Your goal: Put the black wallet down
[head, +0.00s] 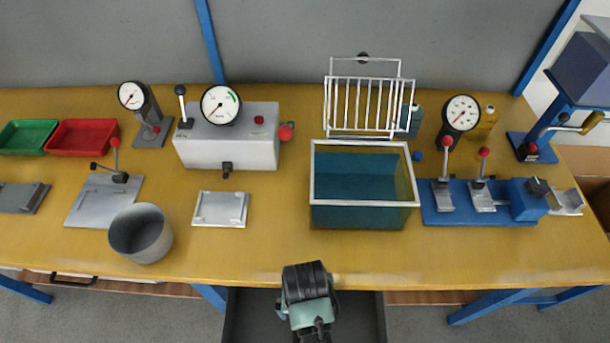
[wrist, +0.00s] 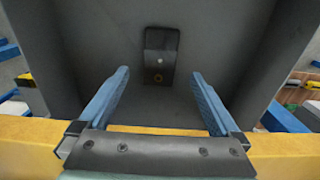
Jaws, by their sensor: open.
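The black wallet (wrist: 161,52) lies on the floor of a dark grey open drawer in the wrist view, a small brass-coloured ring mark near its lower end. It is beyond my fingertips and apart from them. My gripper (wrist: 158,82) is open, its two blue fingers spread wide with nothing between them, pointing down into the drawer. In the head view my gripper (head: 306,280) is over the bench's front edge at the drawer. The wallet cannot be seen in the head view. The drawer (head: 252,318) shows there below the bench edge.
The drawer walls (wrist: 35,50) stand on both sides of my fingers. The yellow bench (head: 270,255) carries a grey cup (head: 140,235), a glass tank (head: 360,215), a blue clamp fixture (head: 440,215) and a gauge box (head: 225,150). The bench front near the gripper is clear.

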